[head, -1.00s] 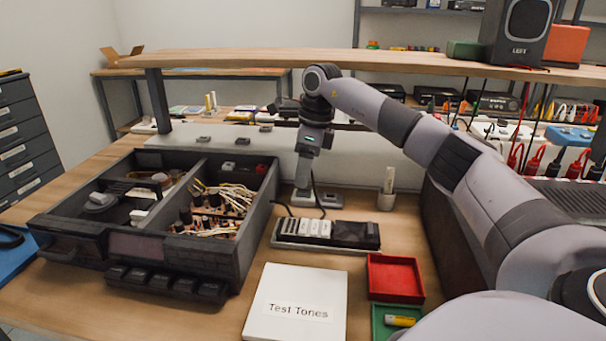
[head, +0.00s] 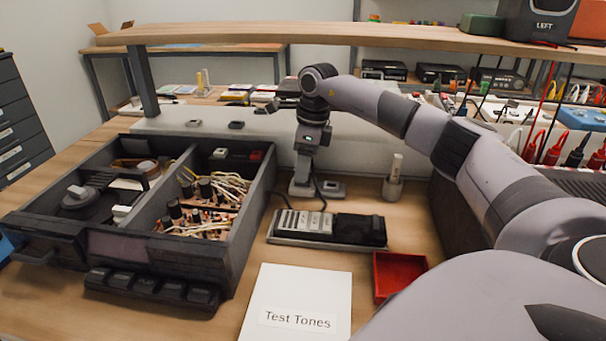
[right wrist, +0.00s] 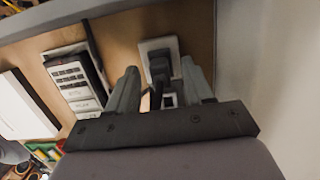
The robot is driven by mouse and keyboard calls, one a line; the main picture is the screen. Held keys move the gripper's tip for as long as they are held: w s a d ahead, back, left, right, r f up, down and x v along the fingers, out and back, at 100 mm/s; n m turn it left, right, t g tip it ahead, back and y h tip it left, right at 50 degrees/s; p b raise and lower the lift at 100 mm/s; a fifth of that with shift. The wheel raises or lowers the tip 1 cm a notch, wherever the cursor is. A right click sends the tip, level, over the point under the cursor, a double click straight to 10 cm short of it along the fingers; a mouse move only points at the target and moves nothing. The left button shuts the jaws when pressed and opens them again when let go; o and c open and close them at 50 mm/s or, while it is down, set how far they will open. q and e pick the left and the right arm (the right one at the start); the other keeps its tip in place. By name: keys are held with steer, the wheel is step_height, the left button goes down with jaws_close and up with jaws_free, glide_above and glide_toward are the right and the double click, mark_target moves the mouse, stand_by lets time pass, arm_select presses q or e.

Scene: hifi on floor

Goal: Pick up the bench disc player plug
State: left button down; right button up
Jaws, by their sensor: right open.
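A dark plug (right wrist: 158,68) stands on a pale square base (right wrist: 172,48) in the right wrist view. My right gripper (right wrist: 160,75) is open, with one finger on each side of the plug. I cannot tell whether the fingers touch it. In the head view my right gripper (head: 303,182) points down at the back of the bench, and its fingers hide most of the plug. A grey block (head: 332,188) lies just right of the fingers, with a dark cable running beside it. My left gripper is not in view.
An open dark case (head: 255,215) with wires and parts fills the left. A keypad unit (head: 310,223), a white Test Tones box (head: 297,300) and a red tray (head: 399,272) lie in front. A small holder (head: 393,187) stands right. A wooden shelf (head: 420,44) runs above.

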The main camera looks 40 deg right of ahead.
steer(key=shift+f, duration=0.5)
steer(key=shift+c, duration=0.3)
jaws_close()
steer(key=shift+w, duration=0.1)
steer(key=shift+r, duration=0.1)
